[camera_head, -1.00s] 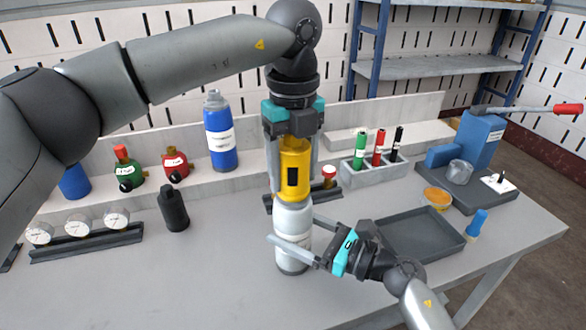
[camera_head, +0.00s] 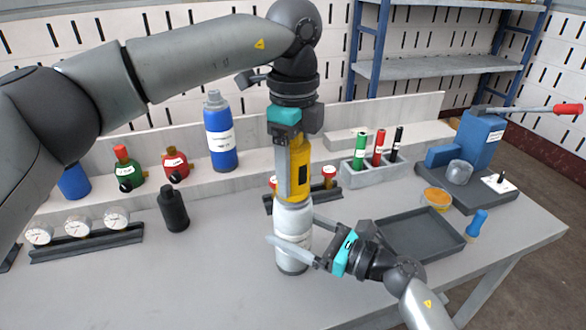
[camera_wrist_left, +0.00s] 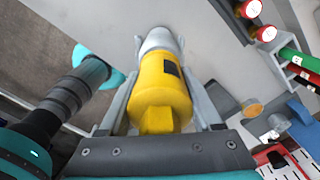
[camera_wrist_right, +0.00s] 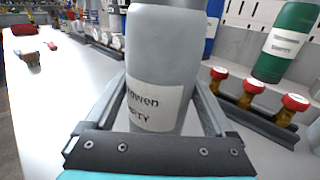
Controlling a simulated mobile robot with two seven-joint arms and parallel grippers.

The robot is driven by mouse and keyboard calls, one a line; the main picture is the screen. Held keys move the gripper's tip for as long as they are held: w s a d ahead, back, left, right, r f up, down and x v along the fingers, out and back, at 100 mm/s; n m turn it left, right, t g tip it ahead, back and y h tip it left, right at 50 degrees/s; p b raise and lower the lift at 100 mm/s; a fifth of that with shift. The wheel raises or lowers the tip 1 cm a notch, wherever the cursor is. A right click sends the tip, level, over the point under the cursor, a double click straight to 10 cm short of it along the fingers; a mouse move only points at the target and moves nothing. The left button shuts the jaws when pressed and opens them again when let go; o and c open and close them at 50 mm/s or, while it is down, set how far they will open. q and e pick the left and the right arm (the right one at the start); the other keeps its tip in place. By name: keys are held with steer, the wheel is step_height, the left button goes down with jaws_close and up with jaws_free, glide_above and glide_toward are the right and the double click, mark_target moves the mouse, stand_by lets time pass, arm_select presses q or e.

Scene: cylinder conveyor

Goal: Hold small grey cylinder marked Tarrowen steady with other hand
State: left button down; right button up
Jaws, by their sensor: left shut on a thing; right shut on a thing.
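The small grey cylinder (camera_head: 292,235) stands upright on the bench in the head view. Its white label, partly readable as "...owen" and "EMPTY", shows in the right wrist view (camera_wrist_right: 152,105). My right gripper (camera_head: 292,246) is shut around the cylinder's body from the front right. A yellow tool (camera_head: 301,165) with a dark panel sits on top of the cylinder. My left gripper (camera_head: 293,195) points down from above and is shut on the yellow tool, which also shows in the left wrist view (camera_wrist_left: 160,85). The cylinder's valve is hidden under the tool.
A black cylinder (camera_head: 173,207) and a gauge rail (camera_head: 85,243) are at left. A tall blue cylinder (camera_head: 220,135) stands on the back ledge. A dark tray (camera_head: 415,235) lies right of my right gripper. The front left bench is clear.

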mark_target(300, 148)
arm_select(q)
steer(key=n, duration=0.3)
steer(key=shift+n, duration=0.3)
steer(key=shift+c, duration=0.8)
jaws_free()
steer(key=shift+r, duration=1.3)
steer(key=m, duration=0.5)
steer(key=shift+m, duration=0.6)
